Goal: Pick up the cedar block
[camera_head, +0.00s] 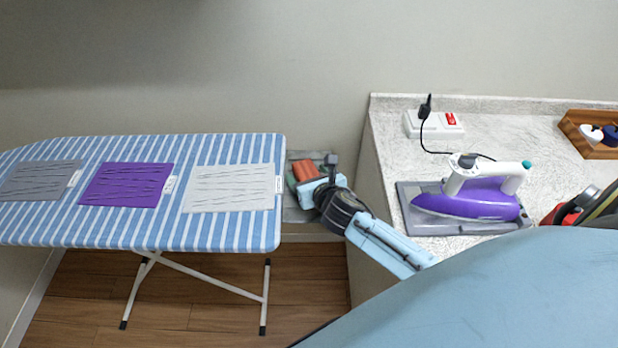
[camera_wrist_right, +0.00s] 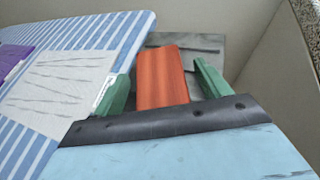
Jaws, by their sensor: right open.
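The cedar block (camera_head: 305,170) is a reddish-orange wooden block lying on a grey surface between the ironing board and the counter. In the right wrist view the cedar block (camera_wrist_right: 163,78) stands between two green fingers. My right gripper (camera_head: 309,175) reaches over it from the right. In the wrist view the right gripper (camera_wrist_right: 165,84) is open, with one finger on each side of the block and a visible gap on both sides. The block's near end is hidden by the gripper body. My left gripper is not in view.
The striped ironing board (camera_head: 230,233) with several flat cloths stands close on the left. On the right, the counter (camera_head: 400,130) holds a purple iron (camera_head: 465,204) on a grey rest, a white power box (camera_head: 432,125) and a wooden tray (camera_head: 590,148).

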